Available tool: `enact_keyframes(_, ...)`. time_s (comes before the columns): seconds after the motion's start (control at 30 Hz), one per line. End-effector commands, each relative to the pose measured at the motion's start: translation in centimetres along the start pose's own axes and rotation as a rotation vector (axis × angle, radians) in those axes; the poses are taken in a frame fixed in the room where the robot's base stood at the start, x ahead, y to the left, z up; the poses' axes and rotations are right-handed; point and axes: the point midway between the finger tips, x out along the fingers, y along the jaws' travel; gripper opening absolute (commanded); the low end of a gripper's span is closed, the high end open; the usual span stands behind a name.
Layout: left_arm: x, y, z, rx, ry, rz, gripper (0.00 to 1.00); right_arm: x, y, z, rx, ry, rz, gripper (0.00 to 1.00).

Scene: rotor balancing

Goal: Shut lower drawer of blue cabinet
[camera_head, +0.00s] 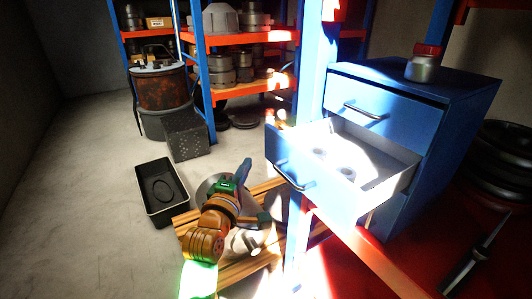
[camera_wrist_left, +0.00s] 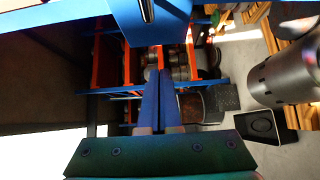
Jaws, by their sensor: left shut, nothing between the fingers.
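The blue cabinet (camera_head: 465,95) stands at the right in the head view, with its upper drawer (camera_head: 385,108) shut. The lower drawer (camera_head: 310,190) is pulled well out, showing its bright interior and a dark bar handle on its front. Two small round pieces lie inside. My left gripper (camera_head: 246,164) is shut and empty, left of the drawer front and apart from it. In the left wrist view its blue fingers (camera_wrist_left: 158,75) are together, and a blue front with a handle (camera_wrist_left: 150,22) fills the top.
A red-lidded jar (camera_head: 424,65) stands on the cabinet. A black tray (camera_head: 160,190) lies on the floor at left, near a rusty drum (camera_head: 160,88). A wooden pallet (camera_head: 255,265) is below my arm. Orange-and-blue shelving (camera_head: 240,40) stands behind. Floor at far left is clear.

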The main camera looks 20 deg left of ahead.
Motion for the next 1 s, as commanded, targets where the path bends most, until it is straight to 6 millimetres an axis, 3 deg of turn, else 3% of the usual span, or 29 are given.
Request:
enact_keyframes(0.2,4.5,0.3,0.4,0.0,0.0,-0.001,0.0,-1.0,-0.1,-0.2,0.0,0.001,-0.001,0.5)
enact_keyframes(0.33,5.8,0.1,1.9,-0.001,-0.001,-0.002,0.0,-1.5,-0.1,-0.2,0.0,0.001,-0.002,0.5)
enact_keyframes(0.57,6.7,0.0,2.9,0.001,-0.001,0.0,0.0,-1.6,-0.1,-0.2,0.0,0.001,-0.001,0.5)
enact_keyframes(1.0,7.2,-0.1,2.4,0.003,0.001,0.001,0.0,-1.3,0.0,-0.2,0.0,0.002,0.0,0.5)
